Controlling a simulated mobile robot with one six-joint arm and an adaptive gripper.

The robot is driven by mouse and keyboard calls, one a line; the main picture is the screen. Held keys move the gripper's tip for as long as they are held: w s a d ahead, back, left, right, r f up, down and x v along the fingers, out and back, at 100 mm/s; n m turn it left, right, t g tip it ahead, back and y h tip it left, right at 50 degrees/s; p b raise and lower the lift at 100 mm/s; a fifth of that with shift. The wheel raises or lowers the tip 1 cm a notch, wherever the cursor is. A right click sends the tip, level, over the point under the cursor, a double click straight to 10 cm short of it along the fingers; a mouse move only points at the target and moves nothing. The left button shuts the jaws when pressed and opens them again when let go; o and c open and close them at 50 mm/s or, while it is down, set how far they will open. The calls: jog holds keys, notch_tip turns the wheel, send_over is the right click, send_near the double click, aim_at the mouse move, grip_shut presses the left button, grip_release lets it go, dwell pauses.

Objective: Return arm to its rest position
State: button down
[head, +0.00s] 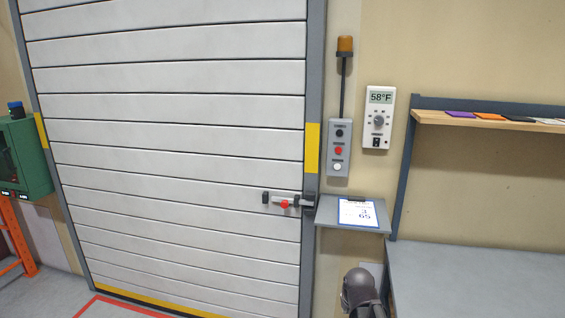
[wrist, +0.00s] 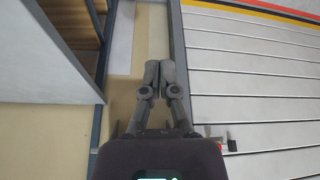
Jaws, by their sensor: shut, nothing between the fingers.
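My gripper (wrist: 159,72) shows in the wrist view with its two grey fingers together, shut and empty. The fingers are in front of a beige wall strip and the grey door post, touching nothing that I can make out. In the head view a dark rounded part of my arm (head: 360,290) shows at the bottom, below the small shelf and left of the workbench. The gripper's fingers cannot be made out there.
A white slatted door (head: 170,120) has a latch with a red knob (head: 284,204). A small shelf (head: 378,222) holds a clipboard (head: 358,212). Above are a button box (head: 339,148) and a thermostat (head: 379,118). A grey workbench (head: 480,280) stands right, a green box (head: 28,155) left.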

jog(key=s+a+g, duration=0.2)
jog(key=s+g, duration=0.2)
jog(key=s, duration=0.6)
jog(key=shift+s+a+f+p, duration=0.15)
jog(key=shift+s+f+p, duration=0.05)
jog(key=shift+s+p, duration=0.1)
